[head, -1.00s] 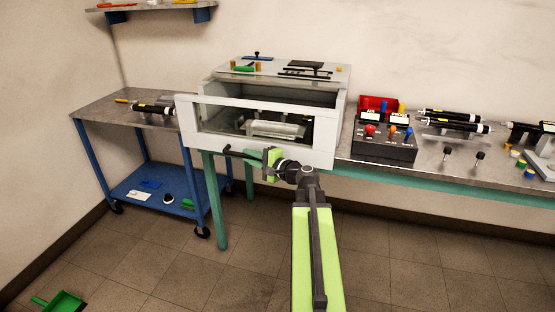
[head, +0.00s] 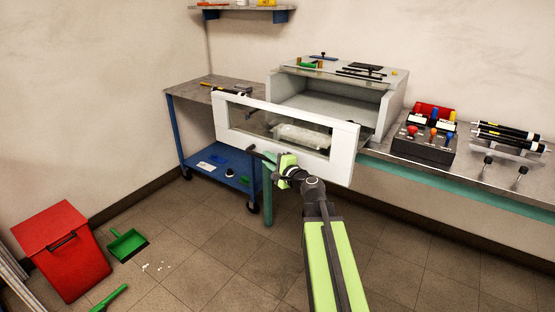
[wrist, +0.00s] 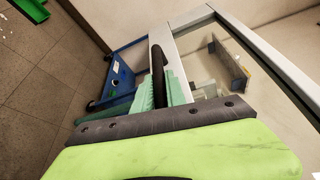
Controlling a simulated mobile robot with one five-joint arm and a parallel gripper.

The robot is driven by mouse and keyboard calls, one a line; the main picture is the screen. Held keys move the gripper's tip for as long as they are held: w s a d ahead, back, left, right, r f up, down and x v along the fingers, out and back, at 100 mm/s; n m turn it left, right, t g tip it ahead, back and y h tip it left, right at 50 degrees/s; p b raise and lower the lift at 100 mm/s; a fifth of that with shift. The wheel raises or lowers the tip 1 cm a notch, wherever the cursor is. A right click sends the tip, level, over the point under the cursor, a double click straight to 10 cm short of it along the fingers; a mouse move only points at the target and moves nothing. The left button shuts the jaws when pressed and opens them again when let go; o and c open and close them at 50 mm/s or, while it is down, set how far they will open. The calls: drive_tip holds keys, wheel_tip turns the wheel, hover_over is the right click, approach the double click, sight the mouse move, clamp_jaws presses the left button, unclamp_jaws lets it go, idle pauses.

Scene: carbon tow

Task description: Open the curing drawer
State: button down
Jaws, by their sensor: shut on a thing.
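The curing drawer has a white front (head: 340,160) with a clear window, and it stands pulled out from its grey housing (head: 400,95) on the bench. Behind the window lies a pale, shiny item (head: 300,134). My gripper (head: 272,158) is at the lower edge of the drawer front, shut on the dark bar handle (head: 258,154). In the wrist view the dark handle (wrist: 158,75) runs up beside the white front frame (wrist: 178,72), and my gripper's dark edge hides part of it.
A blue cart (head: 172,120) stands left of the drawer. A control box (head: 424,148) with coloured knobs and black rollers (head: 508,133) sit on the bench to the right. A red bin (head: 62,250) and green dustpan (head: 127,243) are on the floor at left.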

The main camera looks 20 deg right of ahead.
drive_tip(key=shift+s+a, duration=0.15)
drive_tip(key=c, duration=1.4)
unclamp_jaws()
drive_tip(key=shift+o, duration=0.2)
